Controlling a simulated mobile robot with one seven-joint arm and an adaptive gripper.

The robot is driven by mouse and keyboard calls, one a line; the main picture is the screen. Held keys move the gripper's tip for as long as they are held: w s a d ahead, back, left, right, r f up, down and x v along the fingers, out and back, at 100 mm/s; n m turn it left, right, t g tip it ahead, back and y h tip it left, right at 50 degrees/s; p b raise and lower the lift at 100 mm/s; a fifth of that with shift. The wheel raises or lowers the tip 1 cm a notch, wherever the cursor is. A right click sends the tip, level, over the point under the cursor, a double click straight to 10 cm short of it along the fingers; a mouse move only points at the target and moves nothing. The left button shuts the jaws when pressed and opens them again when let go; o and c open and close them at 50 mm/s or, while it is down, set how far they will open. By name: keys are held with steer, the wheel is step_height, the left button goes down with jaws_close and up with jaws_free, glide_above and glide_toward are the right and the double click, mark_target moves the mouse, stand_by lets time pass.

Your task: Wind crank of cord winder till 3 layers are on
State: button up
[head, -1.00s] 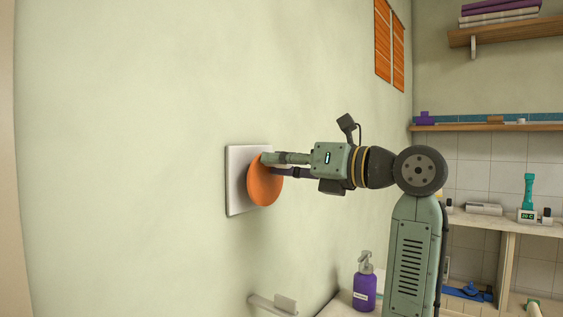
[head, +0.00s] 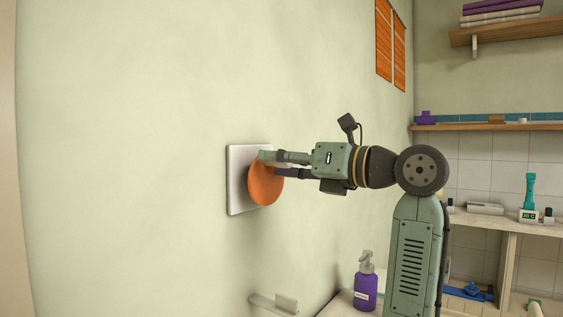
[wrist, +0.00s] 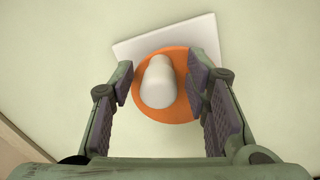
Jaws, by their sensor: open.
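The cord winder is an orange disc (head: 265,184) on a white square plate (head: 236,190) fixed to the wall. In the wrist view the disc (wrist: 178,110) carries a pale rounded crank knob (wrist: 158,82) that points toward me. The plate (wrist: 204,35) looks tilted there. My gripper (head: 270,164) is at the disc in the head view. In the wrist view its open fingers (wrist: 159,80) stand on both sides of the knob, with a gap visible on each side. In the head view the fingers largely hide the knob. I cannot make out any cord.
A purple pump bottle (head: 366,287) stands on the counter below my arm. A small wall holder (head: 275,304) sticks out below the winder. Shelves (head: 490,127) are at the right. The wall left of the plate is clear.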

steer(key=v, duration=1.2)
